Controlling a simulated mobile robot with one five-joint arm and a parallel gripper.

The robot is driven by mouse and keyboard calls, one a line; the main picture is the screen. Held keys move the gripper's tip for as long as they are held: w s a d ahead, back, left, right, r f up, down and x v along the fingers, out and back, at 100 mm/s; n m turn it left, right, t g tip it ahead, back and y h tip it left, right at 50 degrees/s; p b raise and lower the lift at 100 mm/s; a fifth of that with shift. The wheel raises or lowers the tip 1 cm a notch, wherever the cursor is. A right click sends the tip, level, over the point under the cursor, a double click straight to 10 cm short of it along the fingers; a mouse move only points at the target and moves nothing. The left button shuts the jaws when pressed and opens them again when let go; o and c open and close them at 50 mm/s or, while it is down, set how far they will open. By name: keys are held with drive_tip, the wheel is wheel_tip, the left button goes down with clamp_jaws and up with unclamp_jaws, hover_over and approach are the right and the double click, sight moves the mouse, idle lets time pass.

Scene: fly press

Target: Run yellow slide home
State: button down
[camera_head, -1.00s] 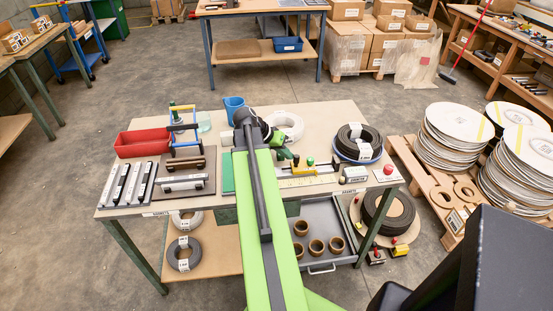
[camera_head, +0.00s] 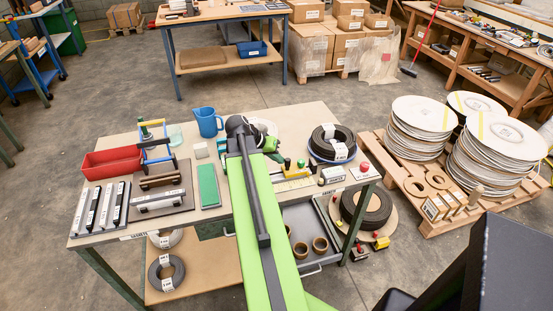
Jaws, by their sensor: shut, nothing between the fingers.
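A slide gauge with a yellow scale plate (camera_head: 293,183) lies on the bench, just right of my arm. My gripper (camera_head: 271,146) is over the bench, just behind and left of the yellow knob. It is shut and empty; its fingertips are small and partly hidden by my wrist. I cannot tell whether it touches the slide. My arm hides the gauge's left end.
A cable coil (camera_head: 332,143) and a red button box (camera_head: 364,169) stand to the right. A green block (camera_head: 208,185), a blue jug (camera_head: 207,122) and a red tray (camera_head: 110,161) are to the left. White discs (camera_head: 425,115) are stacked on a pallet at right.

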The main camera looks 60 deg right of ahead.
drive_tip(key=p+v, duration=0.7)
drive_tip(key=v, duration=0.3)
drive_tip(key=w+a+f+n+t, duration=0.1)
drive_tip(key=w+a+n+t, duration=0.15)
drive_tip(key=w+a, duration=0.65)
drive_tip(key=w+a+f+n+t, duration=0.1)
drive_tip(key=w+a+n, duration=0.35)
drive_tip(key=a, duration=0.75)
drive_tip(key=w+a+f+n+y, duration=0.1)
drive_tip(key=a+n+y, duration=0.2)
drive_tip(key=a, duration=1)
drive_tip(key=w+a+f+n+y, duration=0.1)
drive_tip(key=a+n, duration=0.4)
drive_tip(key=a, duration=0.8)
drive_tip(key=shift+w+a+f+y, duration=0.35)
drive_tip(key=shift+w+y, duration=0.25)
drive_tip(key=shift+y, duration=0.6)
